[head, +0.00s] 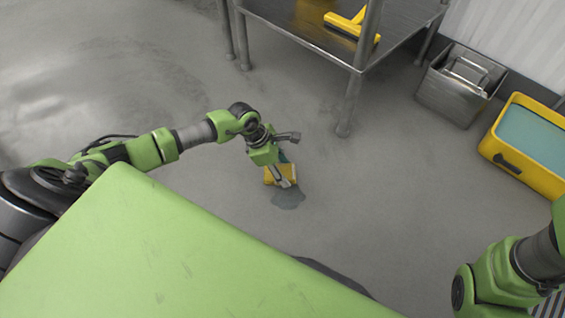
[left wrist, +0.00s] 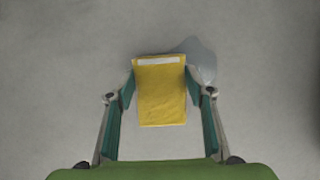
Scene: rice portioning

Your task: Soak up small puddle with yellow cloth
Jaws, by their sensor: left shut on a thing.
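The yellow cloth (head: 269,177) is a folded rectangle with a pale strip along one edge. In the left wrist view the cloth (left wrist: 160,100) sits between the two fingers of my left gripper (left wrist: 160,82), which is shut on its sides. In the head view my left gripper (head: 284,170) is low, close to the floor. The small puddle (head: 288,199) is a dark wet patch just below the cloth in the head view. In the left wrist view the puddle (left wrist: 204,62) shows behind the cloth's upper right corner, partly hidden by it. My right gripper is out of view.
A steel table (head: 300,32) with a yellow squeegee (head: 350,27) on it stands at the top, its leg near my left gripper. A metal bin (head: 452,95) and a yellow tub (head: 548,181) of bluish water are at the right. The floor around the puddle is clear.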

